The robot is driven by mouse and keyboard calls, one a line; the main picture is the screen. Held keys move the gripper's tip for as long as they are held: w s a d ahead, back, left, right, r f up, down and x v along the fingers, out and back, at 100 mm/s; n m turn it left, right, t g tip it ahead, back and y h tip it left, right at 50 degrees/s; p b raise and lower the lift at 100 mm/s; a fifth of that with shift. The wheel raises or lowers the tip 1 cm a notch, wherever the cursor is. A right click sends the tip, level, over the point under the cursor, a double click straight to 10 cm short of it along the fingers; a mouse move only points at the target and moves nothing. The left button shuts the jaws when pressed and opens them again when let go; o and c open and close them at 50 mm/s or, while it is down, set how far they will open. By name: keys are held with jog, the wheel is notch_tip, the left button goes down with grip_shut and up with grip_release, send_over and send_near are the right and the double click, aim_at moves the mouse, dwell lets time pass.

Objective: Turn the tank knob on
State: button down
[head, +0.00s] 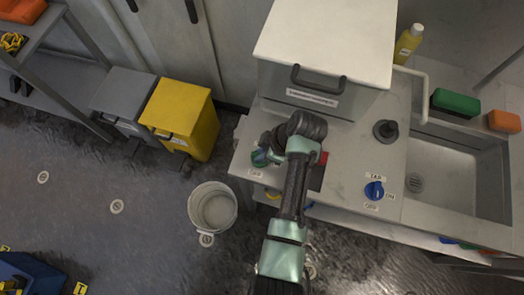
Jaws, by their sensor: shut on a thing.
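The white-lidded tank (325,40) stands on the counter at the top centre, with a dark handle and a label on its front. My gripper (268,148) is in front of the tank, at the counter's left end. It is shut on a small green-blue knob (260,158), taken as the tank knob, which is mostly hidden by the gripper. A small white label (256,172) lies just below it; its text is too small to read surely. Which way the gripped knob points cannot be told.
A blue tap knob (374,190) with TAP, ON and OFF labels sits to the right, near the sink (460,178). A dark round fitting (385,131), yellow bottle (408,44) and green sponge (455,103) are nearby. A bucket (212,208) and yellow bin (180,118) stand on the floor.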

jog(key=c, duration=0.8)
grip_release()
jog(key=shift+c, duration=0.2)
jog(key=b+v, duration=0.1)
jog(key=v, duration=1.2)
jog(key=shift+a, duration=0.1)
